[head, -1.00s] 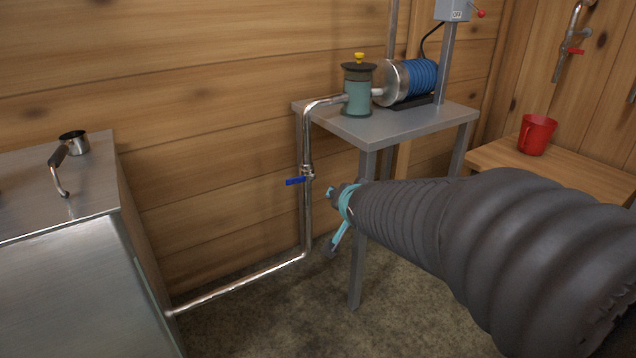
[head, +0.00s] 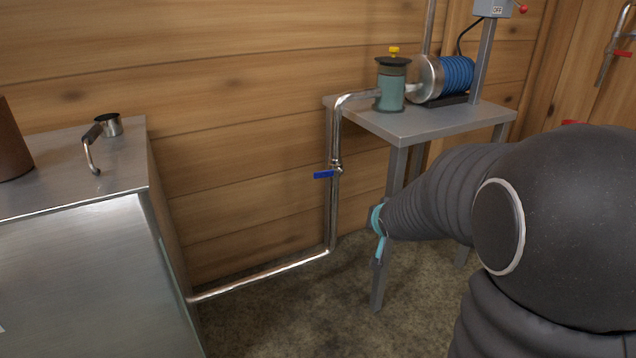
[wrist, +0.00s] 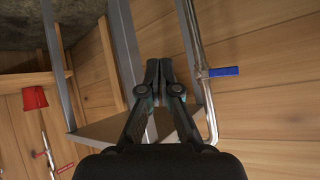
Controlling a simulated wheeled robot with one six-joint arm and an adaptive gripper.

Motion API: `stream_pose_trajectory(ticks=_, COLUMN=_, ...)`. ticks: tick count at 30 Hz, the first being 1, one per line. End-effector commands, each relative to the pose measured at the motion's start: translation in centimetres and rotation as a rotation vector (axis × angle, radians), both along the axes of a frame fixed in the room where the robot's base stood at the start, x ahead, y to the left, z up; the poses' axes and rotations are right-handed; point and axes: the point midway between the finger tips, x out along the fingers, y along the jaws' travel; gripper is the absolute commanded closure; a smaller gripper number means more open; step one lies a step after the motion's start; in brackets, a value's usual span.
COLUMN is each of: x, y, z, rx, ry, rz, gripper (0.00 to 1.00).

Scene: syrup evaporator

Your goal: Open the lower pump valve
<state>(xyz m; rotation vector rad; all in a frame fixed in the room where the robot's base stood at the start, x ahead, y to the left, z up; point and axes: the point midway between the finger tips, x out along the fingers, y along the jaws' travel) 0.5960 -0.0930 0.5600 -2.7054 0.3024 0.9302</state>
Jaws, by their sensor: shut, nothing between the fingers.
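The lower pump valve has a blue lever (head: 324,174) on the vertical steel pipe (head: 333,212) by the wooden wall. The lever sticks out to the left, across the pipe. In the wrist view the blue lever (wrist: 223,71) points right from the pipe (wrist: 198,52). My gripper (wrist: 160,66) is shut and empty there, its fingertips together and apart from the valve. In the head view my gripper (head: 378,258) hangs to the right of the pipe, lower than the lever, partly hidden by my arm.
A grey table (head: 420,127) carries a teal filter housing (head: 391,90) and a blue pump motor (head: 457,75). Its legs stand close to my gripper. A steel cabinet (head: 75,265) with a small ladle cup (head: 108,124) is at left.

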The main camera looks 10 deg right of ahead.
Motion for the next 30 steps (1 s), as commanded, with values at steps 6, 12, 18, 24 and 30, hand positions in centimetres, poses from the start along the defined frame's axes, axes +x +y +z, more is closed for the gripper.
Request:
stream_pose_trajectory(ticks=6, x=3.3, y=-0.5, z=-3.0, rx=-0.335, ry=0.01, rz=0.308, gripper=1.0)
stream_pose_trajectory(ticks=12, x=6.0, y=-0.4, z=-4.7, rx=-0.716, ry=-0.01, rz=0.638, gripper=1.0)
stream_pose_trajectory(ticks=18, x=8.2, y=0.3, z=-5.6, rx=-1.111, ry=-0.056, rz=0.945, gripper=1.0)
stream_pose_trajectory(ticks=24, x=9.9, y=1.4, z=-5.7, rx=-1.525, ry=-0.124, rz=1.213, gripper=1.0)
stream_pose_trajectory(ticks=30, x=11.1, y=2.8, z=-4.8, rx=-1.968, ry=-0.206, rz=1.421, gripper=1.0)
